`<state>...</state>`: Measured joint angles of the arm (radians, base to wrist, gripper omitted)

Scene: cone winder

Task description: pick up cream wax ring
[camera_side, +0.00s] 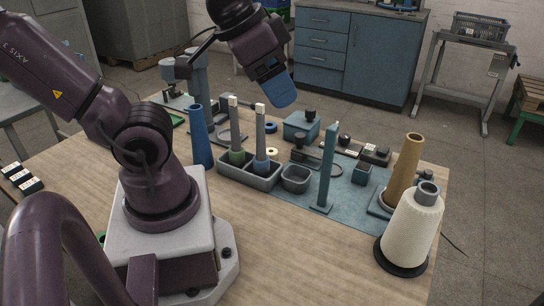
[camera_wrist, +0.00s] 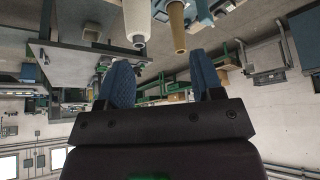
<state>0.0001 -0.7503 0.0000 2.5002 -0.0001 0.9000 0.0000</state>
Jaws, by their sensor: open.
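The cream wax ring (camera_side: 272,152) is a small pale ring with a dark centre. It lies on the work surface just behind the grey two-part tray (camera_side: 246,184) in the side view. My gripper (camera_side: 282,101) is high above the table's far edge, with its blue fingers pointing down and to the right, well clear of the ring. In the wrist view the two blue fingers (camera_wrist: 162,78) stand apart with nothing between them. I cannot make out the ring in the wrist view.
Two upright posts (camera_side: 260,131) stand in the tray beside the ring. A blue cone (camera_side: 200,138), a teal column (camera_side: 328,165), a tan cone (camera_side: 404,172) and a white yarn cone (camera_side: 412,228) rise from the table (camera_side: 300,262). The front tabletop is clear.

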